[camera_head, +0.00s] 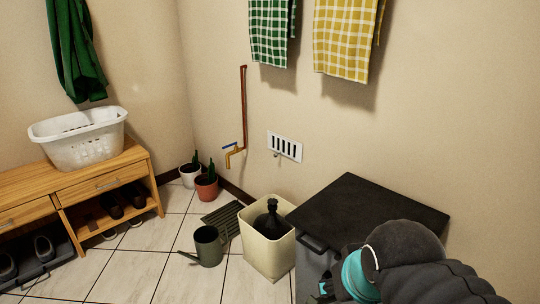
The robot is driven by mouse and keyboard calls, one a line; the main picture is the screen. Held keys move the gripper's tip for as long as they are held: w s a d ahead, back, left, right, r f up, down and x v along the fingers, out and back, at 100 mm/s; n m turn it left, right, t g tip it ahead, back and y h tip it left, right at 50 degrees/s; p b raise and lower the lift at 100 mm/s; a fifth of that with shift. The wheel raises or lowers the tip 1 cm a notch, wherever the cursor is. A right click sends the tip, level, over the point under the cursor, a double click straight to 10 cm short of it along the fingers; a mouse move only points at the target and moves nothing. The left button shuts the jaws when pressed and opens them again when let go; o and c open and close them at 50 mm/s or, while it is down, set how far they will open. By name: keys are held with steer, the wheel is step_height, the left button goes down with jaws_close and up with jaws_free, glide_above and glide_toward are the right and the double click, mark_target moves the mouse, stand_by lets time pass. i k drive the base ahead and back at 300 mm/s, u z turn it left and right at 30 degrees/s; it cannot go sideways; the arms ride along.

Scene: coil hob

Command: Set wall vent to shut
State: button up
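The wall vent (284,146) is a small white rectangular grille on the beige wall, right of the yellow tap. Dark upright slots show between its white bars, so it looks open. A small knob or tab (276,155) seems to stick out at its lower left edge. My arm fills the lower right corner, in front of the dark-topped cabinet. Only a small part of my gripper (324,289) shows at the bottom edge, well below and to the right of the vent and apart from it. Its fingers are mostly hidden.
A dark-topped cabinet (365,205) stands right of the vent, low against the wall. A cream bin (268,254) holding a dark bottle stands below the vent. A watering can (209,246) and potted plants (206,187) stand on the tiles. Checked towels (345,38) hang above.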

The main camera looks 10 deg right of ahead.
mark_target(276, 154)
steer(key=u, duration=0.05)
steer(key=k, duration=0.6)
steer(key=u, duration=0.5)
steer(key=i, duration=1.35)
steer(key=z, duration=0.35)
